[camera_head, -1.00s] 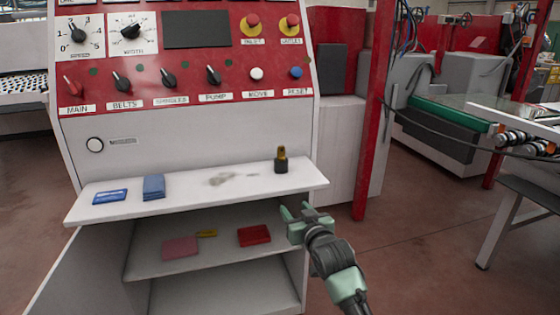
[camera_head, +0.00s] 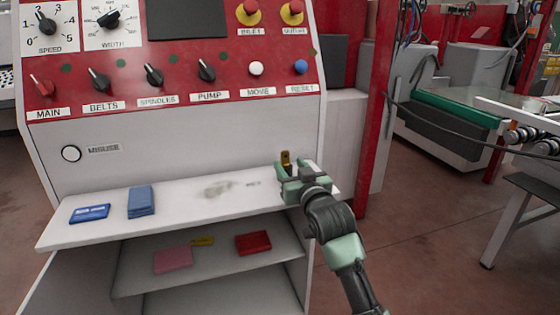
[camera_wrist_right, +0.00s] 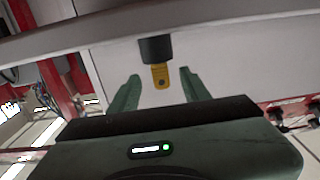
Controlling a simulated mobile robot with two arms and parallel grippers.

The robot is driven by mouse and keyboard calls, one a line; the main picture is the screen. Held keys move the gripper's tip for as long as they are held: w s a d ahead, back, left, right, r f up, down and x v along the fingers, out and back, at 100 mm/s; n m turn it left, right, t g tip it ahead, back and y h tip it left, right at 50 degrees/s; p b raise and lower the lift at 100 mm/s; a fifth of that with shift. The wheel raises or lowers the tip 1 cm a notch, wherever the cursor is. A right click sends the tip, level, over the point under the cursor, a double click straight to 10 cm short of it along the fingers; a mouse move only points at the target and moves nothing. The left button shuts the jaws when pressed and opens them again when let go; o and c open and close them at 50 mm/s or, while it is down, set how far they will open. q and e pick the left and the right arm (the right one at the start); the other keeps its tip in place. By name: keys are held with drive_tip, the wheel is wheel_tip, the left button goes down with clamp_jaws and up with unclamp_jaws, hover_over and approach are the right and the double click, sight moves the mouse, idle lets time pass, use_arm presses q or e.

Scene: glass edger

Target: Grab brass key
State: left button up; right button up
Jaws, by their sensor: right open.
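The brass key (camera_head: 286,157) stands upright at the right end of the white ledge under the control panel. My right gripper (camera_head: 293,170) is in front of it and hides its lower part in the head view. In the right wrist view the key (camera_wrist_right: 160,77) shows as a yellow tab with a small hole, coming out of a dark round holder (camera_wrist_right: 156,50). The open right gripper (camera_wrist_right: 159,76) has one finger to each side of the key, with gaps between. I cannot tell whether the fingertips reach past it. My left gripper is not in view.
The white ledge (camera_head: 180,216) also holds a blue card (camera_head: 90,213) and a folded blue cloth (camera_head: 141,200). The shelf below holds a pink pad (camera_head: 173,260), a small yellow item (camera_head: 203,241) and a red item (camera_head: 253,243). A red post (camera_head: 378,110) stands right of the cabinet.

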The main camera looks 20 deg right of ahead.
sight(286, 158)
drive_tip(key=shift+w, duration=1.15)
drive_tip(key=shift+w+r, duration=0.1)
drive_tip(key=shift+r, duration=0.05)
drive_tip(key=shift+w+a+r, duration=0.1)
drive_tip(key=shift+w+r, duration=0.15)
drive_tip(key=shift+w, duration=0.3)
drive_tip(key=w, duration=0.1)
drive_tip(key=w+p, duration=0.1)
drive_tip(key=w, duration=0.1)
drive_tip(key=shift+w+f, duration=0.2)
drive_tip(key=shift+w, duration=0.25)
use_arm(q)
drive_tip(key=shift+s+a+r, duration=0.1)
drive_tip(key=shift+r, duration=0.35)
use_arm(e)
clamp_jaws()
